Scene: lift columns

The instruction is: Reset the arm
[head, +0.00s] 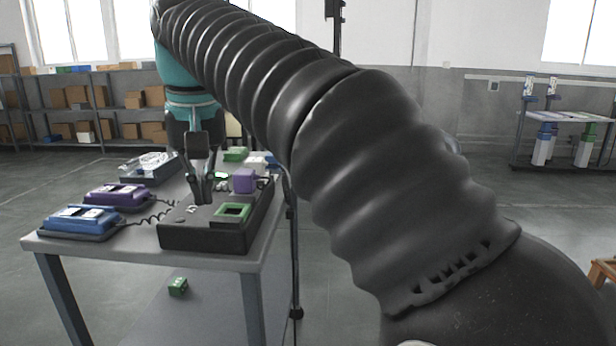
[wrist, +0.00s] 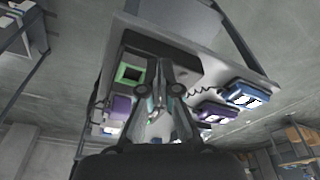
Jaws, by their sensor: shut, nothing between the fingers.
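My gripper (head: 203,198) hangs from the teal-and-black arm end, pointing down at the black box (head: 201,236) on the table. Its fingers are closed together with nothing between them. The fingertips appear just over or at the box's top; I cannot tell whether they touch. In the wrist view my gripper (wrist: 161,108) shows its fingers drawn together in front of the table. My ribbed black arm crosses the head view from upper left to lower right.
The grey table (head: 150,246) carries a blue device (head: 76,221), a purple device (head: 117,196), a purple block (head: 243,181) and a green frame (head: 231,212) on the box. Shelves (head: 97,100) stand behind; the floor right of the table is open.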

